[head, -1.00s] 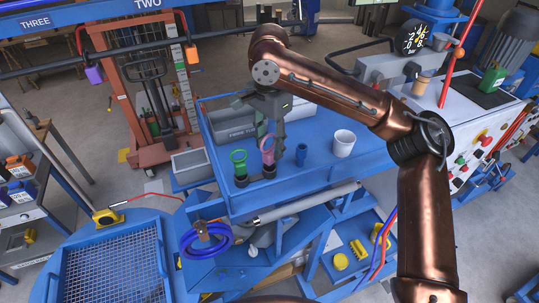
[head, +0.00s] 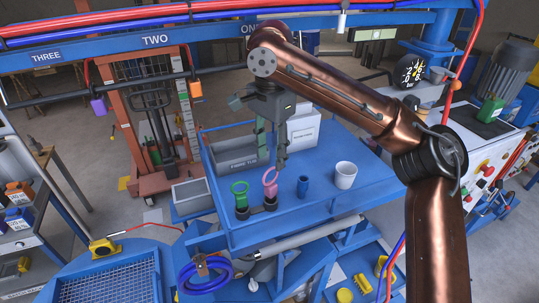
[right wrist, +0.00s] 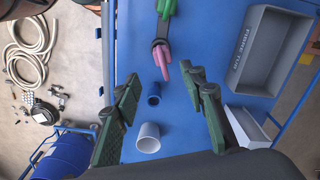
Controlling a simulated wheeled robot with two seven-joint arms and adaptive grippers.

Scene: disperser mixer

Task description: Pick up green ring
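The green ring (head: 239,188) stands upright in a dark holder near the left front edge of the blue table (head: 320,195). In the right wrist view a green piece (right wrist: 166,8) shows at the top edge, partly cut off. A pink ring (head: 270,178) stands just right of it in the head view, and it also shows in the right wrist view (right wrist: 161,58). My right gripper (head: 272,158) is above the table, behind and right of the rings. Its fingers are apart and empty in the right wrist view (right wrist: 168,92). My left gripper is not in view.
A blue cup (head: 303,186) and a white cup (head: 345,175) stand right of the rings. A grey open bin (head: 237,154) lies behind them, with a white box (head: 304,128) near it. A blue hose coil (head: 206,273) lies below the table's front left.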

